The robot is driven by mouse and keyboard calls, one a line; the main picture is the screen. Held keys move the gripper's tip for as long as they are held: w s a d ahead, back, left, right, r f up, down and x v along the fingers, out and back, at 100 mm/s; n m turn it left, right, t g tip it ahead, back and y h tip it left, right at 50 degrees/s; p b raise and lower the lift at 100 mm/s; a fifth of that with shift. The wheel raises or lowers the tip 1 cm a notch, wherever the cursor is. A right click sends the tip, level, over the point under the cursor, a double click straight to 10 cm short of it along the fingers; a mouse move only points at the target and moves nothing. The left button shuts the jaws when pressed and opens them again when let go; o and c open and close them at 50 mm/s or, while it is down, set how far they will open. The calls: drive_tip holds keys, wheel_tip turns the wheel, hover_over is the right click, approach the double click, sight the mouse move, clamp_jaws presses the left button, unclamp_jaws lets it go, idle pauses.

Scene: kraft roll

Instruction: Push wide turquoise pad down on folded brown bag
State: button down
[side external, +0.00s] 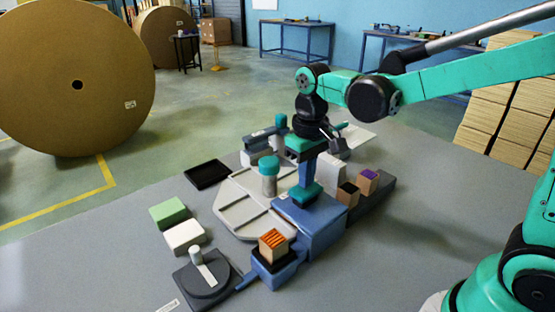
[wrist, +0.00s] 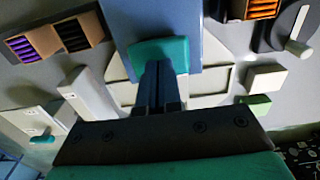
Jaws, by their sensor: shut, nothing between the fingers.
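The wide turquoise pad (side external: 305,195) sits at the top of a blue block (side external: 318,228), near the middle of the bench. It also shows in the wrist view (wrist: 172,49), just beyond my fingertips. My gripper (side external: 308,182) points down with its blue fingers shut and empty. The fingertips (wrist: 158,66) are over the pad and appear to meet its top; I cannot tell whether they press on it. I cannot make out a folded brown bag under the pad.
Brown boxes with black (side external: 347,193) and purple (side external: 368,180) tops stand at the right, and an orange-striped one (side external: 273,243) in front. A turquoise-capped grey post (side external: 268,170) stands close at left. Green (side external: 168,212) and white (side external: 184,236) blocks lie further left.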

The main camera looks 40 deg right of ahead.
sight(308, 190)
drive_tip(key=shift+r, duration=2.4)
drive_tip(key=shift+s+t, duration=0.3)
drive_tip(key=s+t, duration=0.1)
drive_tip(key=s+f+t, duration=0.1)
drive_tip(key=s+t, duration=0.2)
drive_tip(key=t, duration=0.1)
drive_tip(key=shift+s+f, duration=0.3)
drive_tip(key=shift+s, duration=0.05)
drive_tip(key=shift+s+f+t, duration=0.3)
drive_tip(key=shift+f+t, duration=0.1)
drive_tip(key=shift+t, duration=0.3)
